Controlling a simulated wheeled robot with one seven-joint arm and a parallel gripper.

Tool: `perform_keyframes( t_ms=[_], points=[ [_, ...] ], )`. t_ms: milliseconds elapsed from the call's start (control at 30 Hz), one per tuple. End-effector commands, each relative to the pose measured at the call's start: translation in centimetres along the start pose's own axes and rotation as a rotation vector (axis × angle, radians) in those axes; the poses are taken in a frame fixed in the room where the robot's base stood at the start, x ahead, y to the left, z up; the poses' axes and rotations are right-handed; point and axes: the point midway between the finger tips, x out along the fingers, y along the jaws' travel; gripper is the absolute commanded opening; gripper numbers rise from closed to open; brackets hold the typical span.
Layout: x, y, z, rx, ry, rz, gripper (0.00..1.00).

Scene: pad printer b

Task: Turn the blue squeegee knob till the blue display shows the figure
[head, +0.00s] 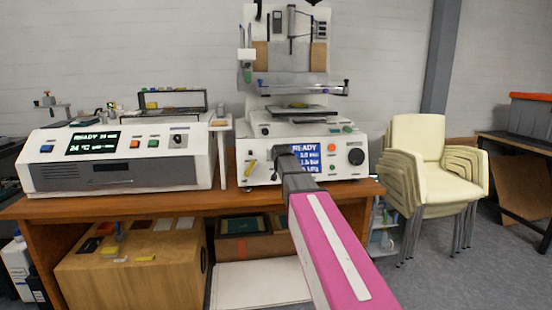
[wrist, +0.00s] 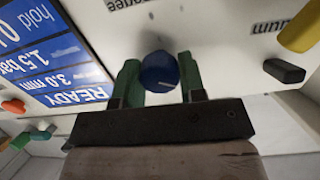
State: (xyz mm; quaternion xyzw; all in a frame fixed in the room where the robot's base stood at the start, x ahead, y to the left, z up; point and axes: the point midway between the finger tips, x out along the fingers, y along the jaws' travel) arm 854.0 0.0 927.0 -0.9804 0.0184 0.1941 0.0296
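The blue squeegee knob (wrist: 159,73) is round with a pale pointer line. It sits on the white panel of the pad printer (head: 258,165). My gripper (wrist: 159,78) has one green finger on each side of the knob, with no clear gap at the tips, so it appears shut on it. The blue display (head: 309,155) is lit beside my arm; in the wrist view it is upside down (wrist: 45,60) and reads READY, 3.0 mm, 1.5 bar and a cut-off hold line. In the head view my arm hides the knob.
A yellow part (wrist: 300,28) and a dark lever-like part (wrist: 285,71) lie to the right in the wrist view. A black dial (head: 356,156) and coloured buttons (head: 332,148) are right of the display. Another white machine (head: 120,165) stands left on the wooden bench.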

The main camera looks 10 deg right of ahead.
Motion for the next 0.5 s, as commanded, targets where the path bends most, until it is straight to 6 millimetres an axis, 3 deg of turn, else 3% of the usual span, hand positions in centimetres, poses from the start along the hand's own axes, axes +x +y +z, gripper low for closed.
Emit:
perform_keyframes(
  t_ms=[67,500],
  points=[
    [-0.01,0.01,0.01,0.000,0.000,0.000,0.14],
    [-0.01,0.05,0.01,0.072,-0.003,-0.005,0.14]
  ],
)
